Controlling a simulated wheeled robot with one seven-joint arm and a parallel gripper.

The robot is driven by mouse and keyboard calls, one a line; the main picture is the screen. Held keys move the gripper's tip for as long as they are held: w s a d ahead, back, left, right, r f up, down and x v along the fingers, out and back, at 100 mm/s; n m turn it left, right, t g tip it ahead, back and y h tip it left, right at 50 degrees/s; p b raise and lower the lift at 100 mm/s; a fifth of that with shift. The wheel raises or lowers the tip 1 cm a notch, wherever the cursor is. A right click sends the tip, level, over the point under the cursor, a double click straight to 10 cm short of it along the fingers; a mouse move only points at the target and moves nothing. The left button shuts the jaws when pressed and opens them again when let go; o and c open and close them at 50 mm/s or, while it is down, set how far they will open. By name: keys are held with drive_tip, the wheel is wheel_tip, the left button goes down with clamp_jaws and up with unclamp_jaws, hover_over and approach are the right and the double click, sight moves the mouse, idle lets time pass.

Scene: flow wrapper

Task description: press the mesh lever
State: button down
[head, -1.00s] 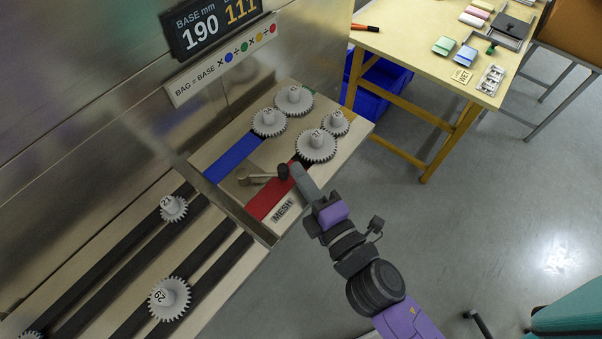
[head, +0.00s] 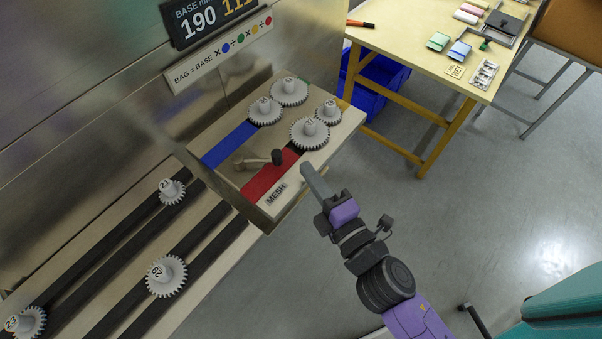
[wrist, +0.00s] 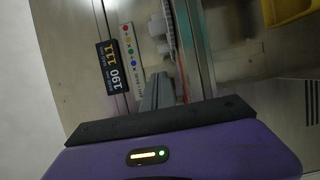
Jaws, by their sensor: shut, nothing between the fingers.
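The mesh lever (head: 257,160) is a short metal arm with a dark knob on its right end. In the wrist view the gripper fingers (wrist: 156,92) point toward the machine; the lever cannot be made out there.
Several white gears, one of them large (head: 309,132), sit on the panel beyond the lever. More gears stand on dark rails (head: 190,275) at lower left. A display (head: 205,22) is on the machine wall. A yellow table (head: 420,60) stands at back right. Open floor lies right.

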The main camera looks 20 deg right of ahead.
drive_tip(key=s+d, duration=0.2)
drive_tip(key=d, duration=0.5)
drive_tip(key=shift+s+d, duration=0.2)
drive_tip(key=shift+s, duration=0.05)
drive_tip(key=shift+r, duration=0.1)
drive_tip(key=s+a+r+m+g+h, duration=0.1)
drive_tip(key=s+m, duration=0.9)
drive_tip(key=s, duration=0.2)
drive_tip(key=s+r+m+g+h, duration=0.1)
drive_tip(key=s+m+g, duration=0.1)
drive_tip(key=s+m, duration=0.7)
drive_tip(key=s, duration=0.4)
drive_tip(key=shift+s+a+r+m+h+b, duration=0.25)
drive_tip(key=shift+a+r+m+h+b, duration=0.1)
drive_tip(key=shift+a+m+h+b, duration=0.05)
idle(0.8)
